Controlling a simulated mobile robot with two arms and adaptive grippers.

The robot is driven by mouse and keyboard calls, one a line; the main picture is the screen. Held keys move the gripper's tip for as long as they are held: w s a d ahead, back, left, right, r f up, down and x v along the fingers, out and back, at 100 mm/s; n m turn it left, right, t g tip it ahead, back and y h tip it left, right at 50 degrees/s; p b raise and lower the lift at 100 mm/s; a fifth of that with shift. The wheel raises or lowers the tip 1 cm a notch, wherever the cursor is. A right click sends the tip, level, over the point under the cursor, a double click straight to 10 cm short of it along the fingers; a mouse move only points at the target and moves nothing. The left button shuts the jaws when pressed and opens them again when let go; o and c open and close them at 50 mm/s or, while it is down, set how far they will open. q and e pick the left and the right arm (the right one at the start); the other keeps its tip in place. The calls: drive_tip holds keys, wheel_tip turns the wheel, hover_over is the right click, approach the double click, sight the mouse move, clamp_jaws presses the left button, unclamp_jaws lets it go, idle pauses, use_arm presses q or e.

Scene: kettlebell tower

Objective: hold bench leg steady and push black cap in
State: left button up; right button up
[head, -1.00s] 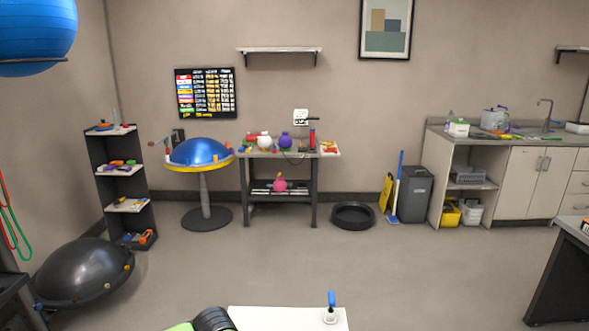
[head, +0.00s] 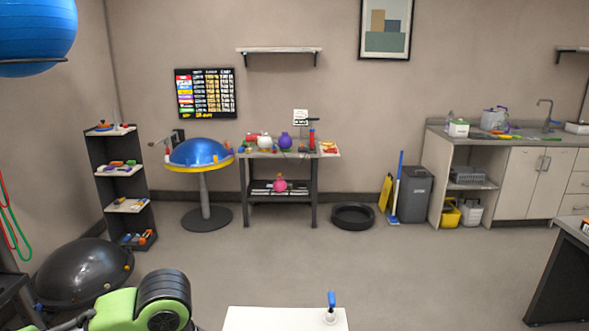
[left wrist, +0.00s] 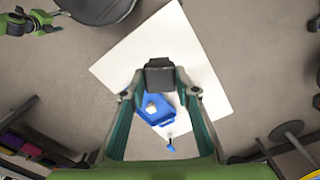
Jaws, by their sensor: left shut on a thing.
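My left gripper (left wrist: 160,91) is shut on a dark, block-like thing (left wrist: 160,73) in the left wrist view. It holds the thing between its fingertips, over the white tabletop (left wrist: 122,62). I cannot tell whether this dark thing is the black cap or an end of the bench leg. The head view shows a green and black part of my left arm at the lower left, but not the gripper. No other bench leg or cap can be made out.
A blue tray (left wrist: 152,117) with a small white object lies on the white tabletop, which also shows in the head view (head: 265,319). A blue-handled tool (head: 331,301) stands at its far right corner. A black dome (head: 84,272) sits at the left.

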use_arm(q)
drive_tip(key=s+r+n, duration=0.1)
drive_tip(key=n, duration=0.1)
drive_tip(key=s+a+r+n, duration=0.1)
drive_tip(key=n, duration=0.1)
drive_tip(key=s+a+r+n, duration=0.1)
drive_tip(key=n, duration=0.1)
drive_tip(key=shift+s+a+r, duration=0.1)
drive_tip(key=shift+s+r, duration=0.2)
drive_tip(key=shift+s, duration=0.1)
